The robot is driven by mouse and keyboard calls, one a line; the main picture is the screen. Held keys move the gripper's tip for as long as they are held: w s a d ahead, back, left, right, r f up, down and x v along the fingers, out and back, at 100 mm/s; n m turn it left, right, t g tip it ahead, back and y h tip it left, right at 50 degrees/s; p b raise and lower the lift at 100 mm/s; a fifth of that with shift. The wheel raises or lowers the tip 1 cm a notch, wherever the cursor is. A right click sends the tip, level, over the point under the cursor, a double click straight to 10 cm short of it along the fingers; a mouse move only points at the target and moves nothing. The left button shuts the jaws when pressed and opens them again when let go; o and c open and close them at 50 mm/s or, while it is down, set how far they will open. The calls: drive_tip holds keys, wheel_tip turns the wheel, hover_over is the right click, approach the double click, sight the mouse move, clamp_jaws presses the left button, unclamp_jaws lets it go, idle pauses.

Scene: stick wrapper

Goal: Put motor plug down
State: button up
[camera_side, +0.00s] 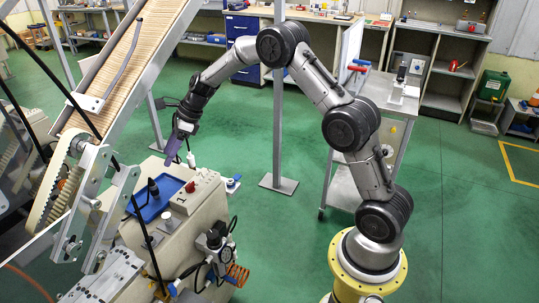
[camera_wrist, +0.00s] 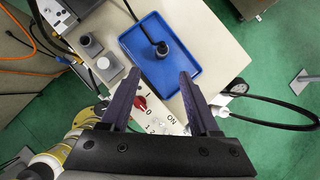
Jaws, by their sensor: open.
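The motor plug (camera_wrist: 161,49) is a black cylindrical connector standing in the blue tray (camera_wrist: 187,66), with a dark cable running from it toward the top left in the wrist view. In the side view the plug (camera_side: 153,188) stands roughly upright in the tray (camera_side: 139,211) on top of the beige machine box. My gripper (camera_wrist: 153,84) is open, its two purple fingers apart with nothing between them. In the side view my gripper (camera_side: 171,162) is above the right part of the box, up and to the right of the plug, not touching it.
The box top holds a red rotary switch (camera_wrist: 140,103) and grey buttons (camera_wrist: 91,44) beside the tray. A slanted conveyor (camera_side: 128,50) rises on the left. A black cable (camera_wrist: 270,125) loops at the right. Open green floor (camera_side: 255,140) lies behind.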

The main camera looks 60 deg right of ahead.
drive_tip(key=s+a+r+n+h, duration=0.1)
drive_tip(key=s+a+r+n, duration=0.2)
drive_tip(key=s+r+n, duration=0.6)
drive_tip(key=s+a+r+n+h, duration=0.15)
drive_tip(key=s+r+n, duration=0.35)
drive_tip(key=s, duration=0.5)
drive_tip(key=s+n+h, duration=0.1)
drive_tip(key=s+n, duration=1.2)
drive_tip(key=s, duration=0.9)
drive_tip(key=shift+s+t+h, duration=0.25)
drive_tip(key=shift+t+h, duration=0.1)
drive_tip(key=shift+t, duration=0.05)
